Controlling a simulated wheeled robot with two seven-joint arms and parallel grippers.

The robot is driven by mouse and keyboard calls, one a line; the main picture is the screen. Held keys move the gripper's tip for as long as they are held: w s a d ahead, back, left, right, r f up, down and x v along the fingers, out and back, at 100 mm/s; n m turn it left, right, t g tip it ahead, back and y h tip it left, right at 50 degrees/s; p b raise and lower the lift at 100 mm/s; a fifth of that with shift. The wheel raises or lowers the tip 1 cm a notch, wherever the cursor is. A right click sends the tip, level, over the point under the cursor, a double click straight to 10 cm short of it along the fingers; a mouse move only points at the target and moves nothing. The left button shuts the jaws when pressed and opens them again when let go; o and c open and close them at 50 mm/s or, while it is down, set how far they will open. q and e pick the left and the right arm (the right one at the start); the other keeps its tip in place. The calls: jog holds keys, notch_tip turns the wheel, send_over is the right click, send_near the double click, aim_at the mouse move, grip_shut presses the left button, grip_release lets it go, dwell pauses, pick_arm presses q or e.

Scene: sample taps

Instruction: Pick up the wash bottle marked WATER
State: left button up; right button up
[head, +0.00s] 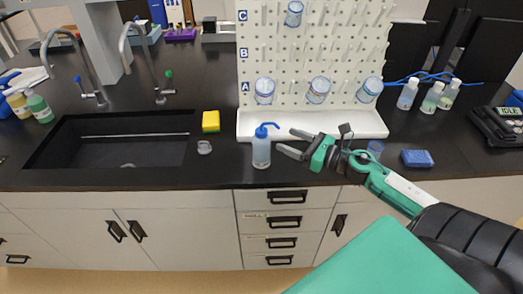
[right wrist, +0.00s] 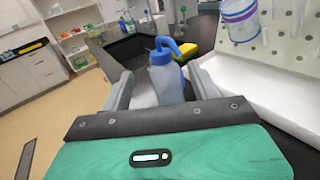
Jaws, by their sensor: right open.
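A wash bottle (head: 261,149) with a blue cap and bent spout stands upright on the black counter, just in front of the white drip tray. Its label cannot be read. My right gripper (head: 288,142) is open just to the right of the bottle, its fingers pointing left at it. In the right wrist view the bottle (right wrist: 166,80) shows between and beyond the two open fingers (right wrist: 160,88), and its lower part is hidden by the gripper body. My left gripper is not in view.
A pegboard (head: 310,50) with hanging beakers rises behind the white tray (head: 350,125). A yellow sponge (head: 211,121) and a small clear dish (head: 204,147) lie left of the bottle, beside the sink (head: 60,145). Right of my gripper lies a blue sponge (head: 417,158). Several other bottles (head: 431,97) stand farther right.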

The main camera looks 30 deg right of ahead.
aim_at(263, 130)
jog(key=shift+p+x, duration=0.65)
jog(key=shift+x, duration=1.65)
jog(key=shift+p+x, duration=1)
jog(key=shift+x, duration=1.25)
jog(key=shift+w+a, duration=0.25)
jog(key=shift+w, duration=0.2)
jog(key=shift+f, duration=0.1)
grip_shut()
